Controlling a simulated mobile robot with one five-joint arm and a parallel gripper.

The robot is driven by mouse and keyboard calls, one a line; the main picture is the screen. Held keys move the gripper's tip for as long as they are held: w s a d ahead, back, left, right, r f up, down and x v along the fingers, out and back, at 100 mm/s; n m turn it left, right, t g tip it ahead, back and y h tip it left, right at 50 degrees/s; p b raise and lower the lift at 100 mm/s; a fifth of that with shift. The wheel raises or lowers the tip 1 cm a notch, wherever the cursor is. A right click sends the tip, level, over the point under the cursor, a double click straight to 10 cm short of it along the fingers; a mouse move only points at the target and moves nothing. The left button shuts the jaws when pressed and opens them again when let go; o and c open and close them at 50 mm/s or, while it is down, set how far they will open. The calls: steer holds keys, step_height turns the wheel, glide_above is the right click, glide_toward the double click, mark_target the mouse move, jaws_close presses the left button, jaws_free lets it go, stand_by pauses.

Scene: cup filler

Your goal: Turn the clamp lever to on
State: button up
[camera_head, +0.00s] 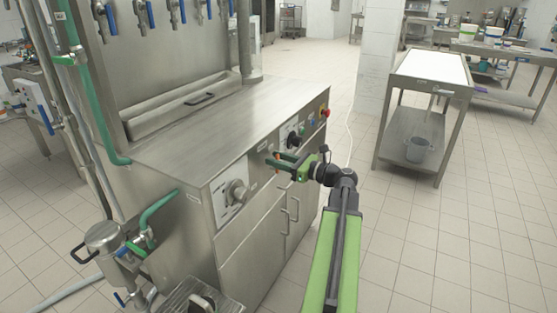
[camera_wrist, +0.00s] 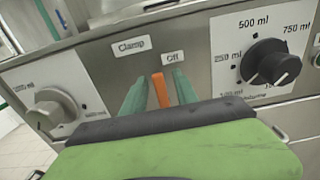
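The clamp lever is a small upright orange lever (camera_wrist: 160,90) on the steel front panel, below the "Off" label (camera_wrist: 172,57) and right of the "Clamp" label (camera_wrist: 132,46) in the wrist view. My gripper (camera_wrist: 157,83) is open, its two green fingers on either side of the lever. The right finger looks closer to the lever than the left, and I cannot tell whether either touches it. The lower end of the lever is hidden behind my gripper body. In the head view my gripper (camera_head: 279,162) reaches the machine's front panel.
A dark volume knob (camera_wrist: 272,64) is right of the lever, and a grey knob (camera_wrist: 55,108) is left. The steel machine (camera_head: 205,125) has cabinet handles (camera_head: 290,212) below the panel and a red button (camera_head: 325,112) at its far end. A steel trolley (camera_head: 430,75) stands right, with open floor between.

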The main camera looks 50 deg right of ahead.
mark_target(261, 172)
steer(key=shift+c, duration=0.3)
jaws_close()
steer(key=shift+d, duration=0.1)
steer(key=a+n, duration=0.1)
steer(key=n, duration=0.4)
steer(key=a+f+n+b, duration=0.1)
steer(key=n, duration=0.1)
steer(key=shift+s+a+n, duration=0.3)
steer(key=shift+s+a, duration=0.05)
steer(key=n, duration=0.1)
steer(key=f+n+b, duration=0.1)
steer(key=n, duration=0.1)
steer(key=a+n, duration=0.1)
steer(key=n, duration=0.1)
steer(key=shift+s+f+b, duration=0.15)
steer(key=shift+f+b, duration=0.15)
steer(key=shift+f, duration=0.05)
steer(key=shift+a+f+n+b, duration=0.1)
steer(key=shift+f+n+b, duration=0.15)
steer(key=shift+n, duration=0.65)
steer(key=shift+a+f+n+b, duration=0.1)
steer(key=shift+f+n+b, duration=0.2)
steer(key=shift+n, duration=0.6)
steer(key=shift+f+n+b, duration=0.2)
steer(key=shift+n+b, duration=0.05)
steer(key=shift+n, duration=0.65)
